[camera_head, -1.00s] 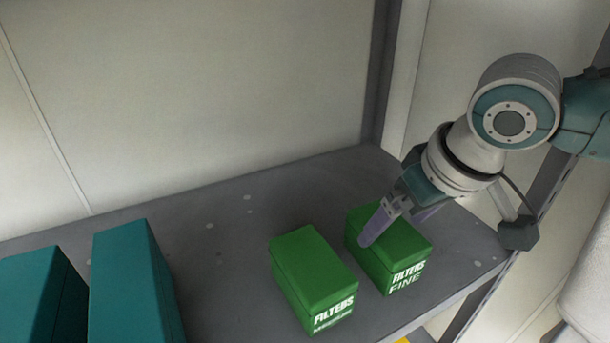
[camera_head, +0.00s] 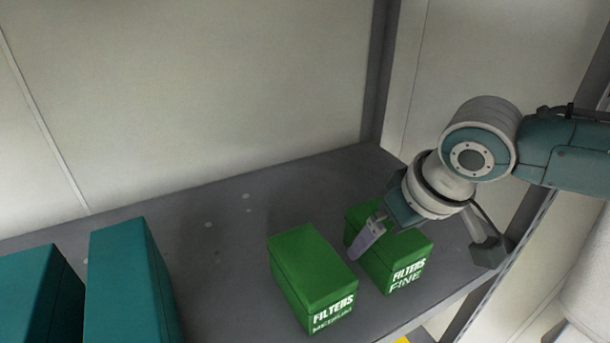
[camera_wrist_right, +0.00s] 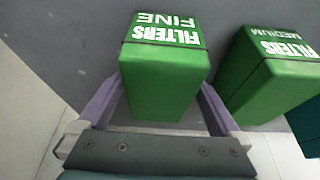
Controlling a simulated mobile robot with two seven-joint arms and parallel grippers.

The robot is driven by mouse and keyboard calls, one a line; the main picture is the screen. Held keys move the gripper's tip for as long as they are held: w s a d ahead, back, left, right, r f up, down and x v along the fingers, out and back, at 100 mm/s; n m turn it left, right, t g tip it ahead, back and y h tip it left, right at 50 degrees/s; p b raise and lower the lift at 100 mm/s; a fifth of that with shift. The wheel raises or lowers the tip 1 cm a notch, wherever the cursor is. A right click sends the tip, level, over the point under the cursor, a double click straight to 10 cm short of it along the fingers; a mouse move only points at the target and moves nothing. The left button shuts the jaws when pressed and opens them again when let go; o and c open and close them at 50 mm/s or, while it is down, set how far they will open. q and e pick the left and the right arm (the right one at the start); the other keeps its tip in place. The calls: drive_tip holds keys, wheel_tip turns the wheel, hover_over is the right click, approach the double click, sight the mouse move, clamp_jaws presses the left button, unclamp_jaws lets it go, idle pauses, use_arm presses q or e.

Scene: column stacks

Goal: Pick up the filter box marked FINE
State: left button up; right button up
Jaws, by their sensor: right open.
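The green filter box marked FINE (camera_head: 400,262) stands on the grey shelf at the right in the head view. In the right wrist view the FINE box (camera_wrist_right: 165,78) is in the middle, its lettering upside down. My right gripper (camera_wrist_right: 160,105) is open, with one purple finger on each side of the box. In the head view the right gripper (camera_head: 368,236) comes down over the box, one finger showing at its left side; the other finger is hidden. I cannot tell whether the fingers touch the box. My left gripper is not in view.
A green filter box marked MEDIUM (camera_head: 312,278) stands close to the left of the FINE box. Two teal boxes (camera_head: 125,285) stand further left. The grey shelf (camera_head: 225,215) is bare behind the boxes; a rack post (camera_head: 378,75) rises at the back right.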

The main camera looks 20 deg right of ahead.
idle(0.3)
drive_tip(key=c, duration=1.2)
drive_tip(key=shift+c, duration=0.3)
drive_tip(key=shift+r, duration=0.2)
drive_tip(key=shift+v, duration=0.9)
drive_tip(key=s+d, duration=0.1)
drive_tip(key=s, duration=1.6)
drive_tip(key=shift+p, duration=0.3)
